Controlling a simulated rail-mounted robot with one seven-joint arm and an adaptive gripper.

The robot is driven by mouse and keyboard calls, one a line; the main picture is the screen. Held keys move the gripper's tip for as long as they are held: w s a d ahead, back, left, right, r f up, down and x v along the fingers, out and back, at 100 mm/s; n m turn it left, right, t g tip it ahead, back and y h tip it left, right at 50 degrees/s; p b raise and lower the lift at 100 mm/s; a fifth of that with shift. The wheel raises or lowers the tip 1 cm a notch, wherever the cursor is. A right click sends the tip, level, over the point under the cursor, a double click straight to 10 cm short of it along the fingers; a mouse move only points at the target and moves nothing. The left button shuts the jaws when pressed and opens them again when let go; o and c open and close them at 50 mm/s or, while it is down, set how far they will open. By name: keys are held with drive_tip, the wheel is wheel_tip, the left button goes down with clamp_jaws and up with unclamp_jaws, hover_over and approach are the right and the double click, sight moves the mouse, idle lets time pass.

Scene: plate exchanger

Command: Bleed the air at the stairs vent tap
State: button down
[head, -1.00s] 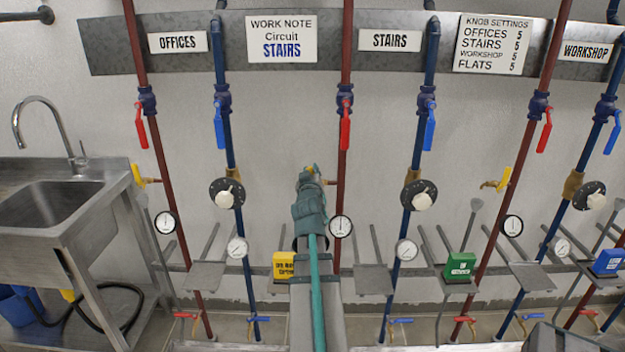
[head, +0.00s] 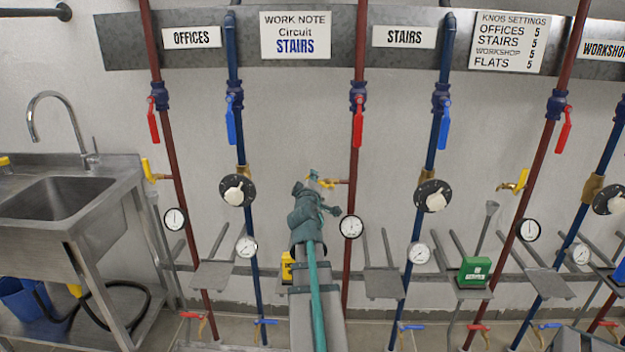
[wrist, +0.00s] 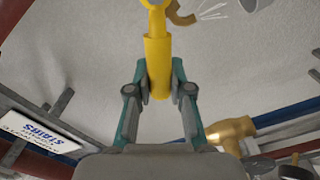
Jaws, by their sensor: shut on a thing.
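The stairs vent tap (head: 328,183) is a small brass tap on the red pipe under the STAIRS sign (head: 404,37). In the wrist view its yellow lever (wrist: 158,62) lies between the fingers of my gripper (wrist: 160,90), which is shut on it. The tap's curved brass spout (wrist: 181,14) is at the top of that view, with thin white streaks beside it. In the head view my gripper (head: 312,180) is at the tap, and my arm hides part of what lies below. The pipe's round gauge (head: 351,227) is just right of my arm.
A work note (head: 295,36) reads Circuit STAIRS. A yellow box (head: 287,266) is partly hidden by my arm, and a green box (head: 474,271) stands to the right. Other pipes with valves and vent taps flank mine. A steel sink (head: 60,200) is at left.

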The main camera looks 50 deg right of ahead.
drive_tip(key=shift+f, duration=0.1)
idle(0.3)
drive_tip(key=c, duration=1)
unclamp_jaws()
wheel_tip(320, 180, up, 10)
drive_tip(key=shift+r, duration=0.1)
